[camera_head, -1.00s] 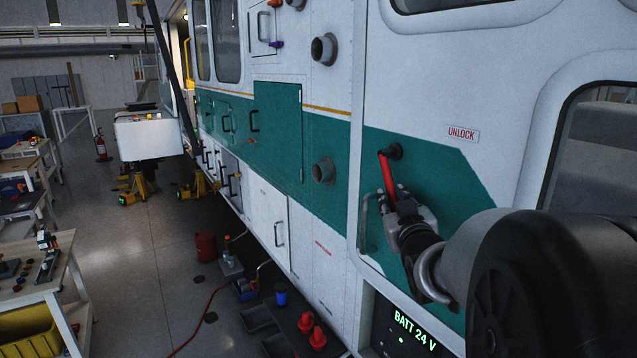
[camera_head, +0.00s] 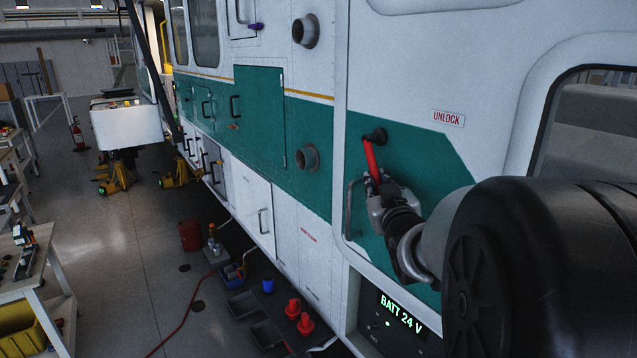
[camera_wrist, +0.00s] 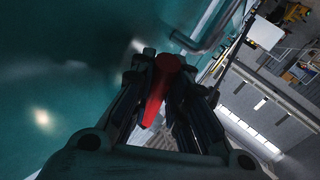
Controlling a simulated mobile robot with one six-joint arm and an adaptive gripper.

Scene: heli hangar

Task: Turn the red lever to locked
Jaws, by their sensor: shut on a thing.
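The red lever (camera_head: 371,160) is mounted on the green panel of the white helicopter's side, below and left of an UNLOCK label (camera_head: 448,118). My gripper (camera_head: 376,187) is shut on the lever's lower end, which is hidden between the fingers. In the wrist view the red lever (camera_wrist: 161,88) shows between the two dark fingers of my gripper (camera_wrist: 165,95). No locked label is visible.
A grey grab handle (camera_head: 349,208) is just left of my gripper. A lit BATT 24 V display (camera_head: 399,314) is below. A window (camera_head: 590,130) is at the right.

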